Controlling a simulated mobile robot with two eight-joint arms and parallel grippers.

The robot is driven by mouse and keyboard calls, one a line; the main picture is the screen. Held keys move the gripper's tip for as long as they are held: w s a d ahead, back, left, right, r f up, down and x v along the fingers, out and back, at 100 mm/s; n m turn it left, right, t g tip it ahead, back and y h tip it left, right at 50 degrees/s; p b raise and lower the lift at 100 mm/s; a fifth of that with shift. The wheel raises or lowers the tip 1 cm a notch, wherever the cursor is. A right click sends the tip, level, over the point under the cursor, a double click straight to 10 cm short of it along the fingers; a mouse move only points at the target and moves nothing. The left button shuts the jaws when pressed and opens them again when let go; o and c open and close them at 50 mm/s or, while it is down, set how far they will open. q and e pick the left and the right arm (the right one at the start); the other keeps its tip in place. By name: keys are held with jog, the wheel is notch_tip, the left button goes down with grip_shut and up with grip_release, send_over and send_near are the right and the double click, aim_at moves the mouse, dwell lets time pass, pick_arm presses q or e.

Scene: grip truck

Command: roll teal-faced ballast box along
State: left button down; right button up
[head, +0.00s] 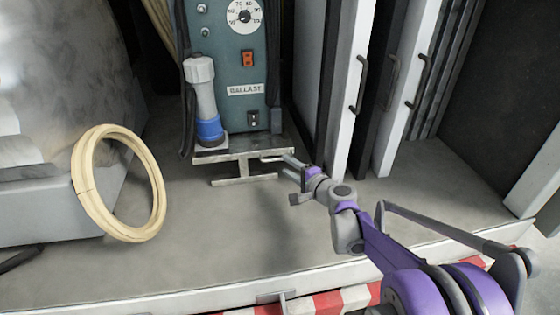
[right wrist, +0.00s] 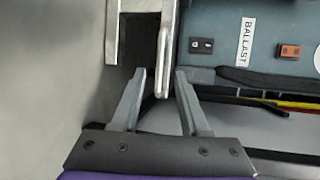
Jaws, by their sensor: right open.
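The teal-faced ballast box (head: 226,66) stands upright on the truck floor, with a dial, an orange switch and a "BALLAST" label. Its face also shows in the right wrist view (right wrist: 219,58), turned sideways. A pale metal frame (head: 243,168) projects from its foot, low above the floor. My right gripper (head: 284,165) reaches the frame's right side. In the right wrist view, my open right gripper (right wrist: 160,78) has a finger on each side of the end of a metal bar (right wrist: 163,58), with gaps visible. My left gripper is not in view.
A cream hose coil (head: 88,204) leans at the left against a grey ledge. Tall panels with black handles (head: 357,85) stand right. The truck floor (head: 225,240) in front is clear.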

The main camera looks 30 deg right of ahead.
jog(key=x, duration=0.4)
jog(key=shift+w+a, duration=0.1)
jog(key=shift+w, duration=0.3)
grip_shut()
dwell(1.1)
